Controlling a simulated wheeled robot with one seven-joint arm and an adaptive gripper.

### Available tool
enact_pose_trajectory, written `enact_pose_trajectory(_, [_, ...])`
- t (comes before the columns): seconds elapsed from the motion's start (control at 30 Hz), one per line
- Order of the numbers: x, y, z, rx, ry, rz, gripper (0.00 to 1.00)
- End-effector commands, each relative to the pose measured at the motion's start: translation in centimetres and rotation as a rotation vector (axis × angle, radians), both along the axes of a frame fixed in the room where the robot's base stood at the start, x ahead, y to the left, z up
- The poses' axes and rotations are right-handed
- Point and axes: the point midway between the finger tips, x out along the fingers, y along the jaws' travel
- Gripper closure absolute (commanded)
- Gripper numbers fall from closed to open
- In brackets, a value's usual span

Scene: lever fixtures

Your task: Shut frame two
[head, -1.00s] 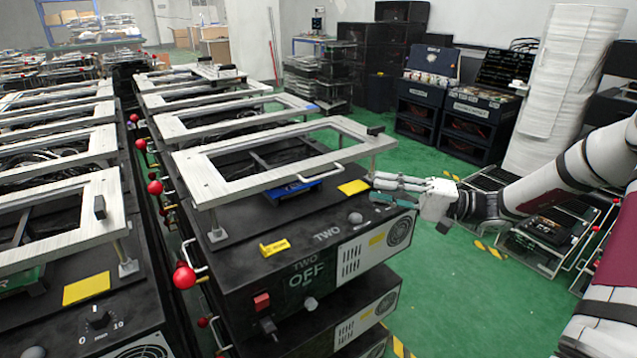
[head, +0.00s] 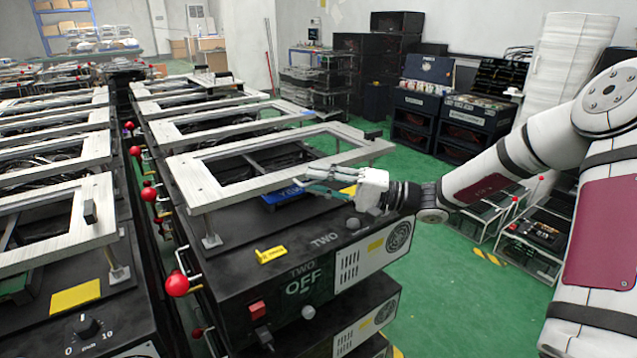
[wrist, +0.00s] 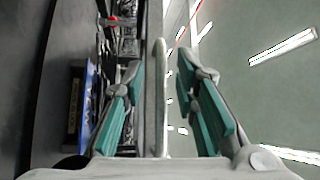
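Frame two (head: 190,183) is a silver rectangular frame raised on posts above a black box (head: 225,270) marked TWO and OFF. My gripper (head: 308,182) is at the frame's near right side, over the box top, with its fingers pointing left. In the wrist view my gripper (wrist: 160,70) is open, with teal pads apart. A pale bar (wrist: 160,105), apparently the frame's handle, runs between the fingers with gaps on both sides. The fingers partly hide this handle in the head view. A red ball lever (head: 177,285) stands at the box's left.
Similar raised frames (head: 215,126) stand behind. Another row (head: 60,215) lies at the left across a narrow gap. Dark cabinets (head: 415,120) stand at the back right. Green floor (head: 440,300) is open to the right of the box.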

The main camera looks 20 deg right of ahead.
Motion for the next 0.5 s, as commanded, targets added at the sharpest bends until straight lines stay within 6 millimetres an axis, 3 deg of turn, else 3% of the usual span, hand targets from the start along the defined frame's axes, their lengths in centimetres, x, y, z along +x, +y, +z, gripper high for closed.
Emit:
enact_pose_trajectory(0.27, [0.07, 0.15, 0.05, 0.0, 0.0, 0.0, 0.73])
enact_pose_trajectory(0.4, [0.07, 0.14, 0.05, 0.0, 0.0, 0.0, 1.0])
enact_pose_trajectory(0.5, [0.06, 0.13, 0.04, 0.0, -0.001, 0.0, 1.0])
